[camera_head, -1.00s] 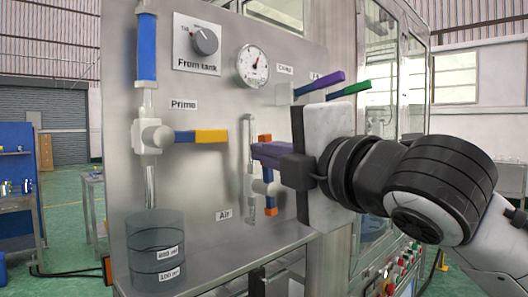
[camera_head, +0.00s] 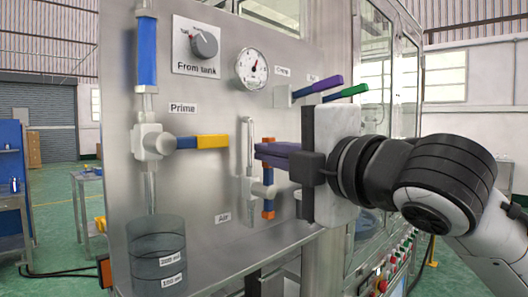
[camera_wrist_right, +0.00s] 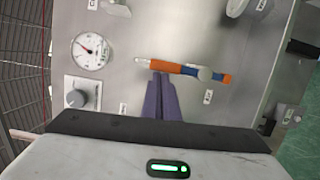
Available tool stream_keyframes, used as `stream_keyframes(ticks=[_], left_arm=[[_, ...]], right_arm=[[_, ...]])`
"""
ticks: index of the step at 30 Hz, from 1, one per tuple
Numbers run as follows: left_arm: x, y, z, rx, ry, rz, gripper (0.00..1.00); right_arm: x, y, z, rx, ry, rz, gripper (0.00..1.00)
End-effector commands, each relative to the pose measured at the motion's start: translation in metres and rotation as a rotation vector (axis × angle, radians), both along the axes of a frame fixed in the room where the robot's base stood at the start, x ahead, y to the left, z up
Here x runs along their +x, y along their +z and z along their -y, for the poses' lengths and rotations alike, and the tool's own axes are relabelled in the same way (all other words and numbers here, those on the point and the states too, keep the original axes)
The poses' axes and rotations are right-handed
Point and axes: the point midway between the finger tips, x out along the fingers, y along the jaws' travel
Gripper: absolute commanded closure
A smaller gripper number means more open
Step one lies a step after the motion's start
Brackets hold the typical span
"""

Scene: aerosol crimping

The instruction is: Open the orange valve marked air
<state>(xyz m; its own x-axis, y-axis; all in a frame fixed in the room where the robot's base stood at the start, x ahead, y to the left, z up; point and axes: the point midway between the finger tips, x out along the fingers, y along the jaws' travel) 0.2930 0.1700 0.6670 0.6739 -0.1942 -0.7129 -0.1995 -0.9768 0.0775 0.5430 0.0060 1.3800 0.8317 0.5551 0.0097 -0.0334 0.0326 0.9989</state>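The air valve (camera_head: 268,190) is on the steel panel, above and right of the "Air" label (camera_head: 223,218). Its orange handle stands upright, in line with the clear vertical tube (camera_head: 249,150). In the right wrist view the orange handle (camera_wrist_right: 172,67) lies across the picture, with a blue part by the pale valve body. My right gripper (camera_head: 258,151) has purple fingers pointing left, in front of the handle's upper part. In the wrist view its fingers (camera_wrist_right: 160,76) are close together, tips at the handle's edge, holding nothing visible. Contact cannot be told. My left gripper is out of view.
The prime valve's yellow-and-blue handle (camera_head: 203,142) points right, left of the air valve. A clear beaker (camera_head: 157,250) stands below it. Purple (camera_head: 321,88) and green (camera_head: 345,92) levers stick out above my right gripper. A gauge (camera_head: 251,69) and tank knob (camera_head: 204,43) are higher up.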

Motion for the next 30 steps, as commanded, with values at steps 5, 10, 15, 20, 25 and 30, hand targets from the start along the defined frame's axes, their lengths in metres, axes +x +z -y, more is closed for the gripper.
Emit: stream_keyframes(ticks=[5,10,15,20,25,30], left_arm=[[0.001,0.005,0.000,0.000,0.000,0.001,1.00],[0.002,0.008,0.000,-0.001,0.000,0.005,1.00],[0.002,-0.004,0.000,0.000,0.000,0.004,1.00],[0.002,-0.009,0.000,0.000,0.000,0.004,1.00],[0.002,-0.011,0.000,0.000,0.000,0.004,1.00],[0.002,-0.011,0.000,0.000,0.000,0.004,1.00]], right_arm=[[-0.003,0.003,-0.008,-0.002,-0.014,0.001,1.00],[-0.025,0.002,-0.032,-0.003,0.003,0.006,1.00],[-0.061,0.000,-0.008,-0.003,0.005,0.008,1.00],[-0.086,0.000,0.009,-0.004,0.005,0.006,1.00],[-0.101,0.001,0.018,-0.002,0.008,0.004,1.00],[-0.105,0.001,0.021,-0.002,0.008,0.002,1.00]])
